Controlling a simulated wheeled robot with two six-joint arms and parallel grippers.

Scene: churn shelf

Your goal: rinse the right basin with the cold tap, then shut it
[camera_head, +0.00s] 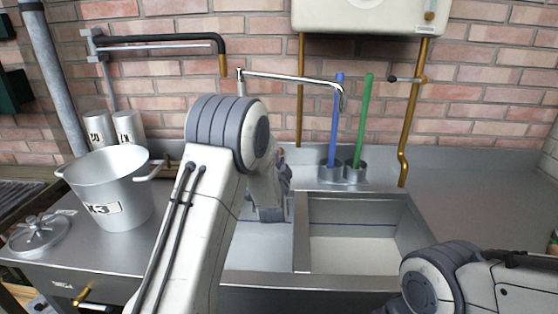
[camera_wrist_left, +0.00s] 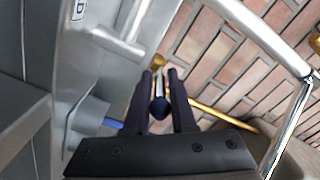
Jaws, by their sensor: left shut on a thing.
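The right basin (camera_head: 352,256) is a square metal sink with a pale floor, right of my left arm in the head view. A thin chrome spout (camera_head: 290,78) reaches over from the wall, with its tip above the basin's back part. I see no water stream from it. My left gripper (camera_head: 283,162) is behind its own arm, near the wall. The tap's body is mostly hidden. My right gripper is out of view; only its arm shows at lower right.
A large pot (camera_head: 108,187) and its lid (camera_head: 40,233) stand at left, with two pale canisters (camera_head: 128,126) behind. Blue (camera_head: 335,115) and green (camera_head: 362,120) handles stand in holders behind the basin. A brass pipe (camera_head: 409,120) runs down the wall. Counter at right is clear.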

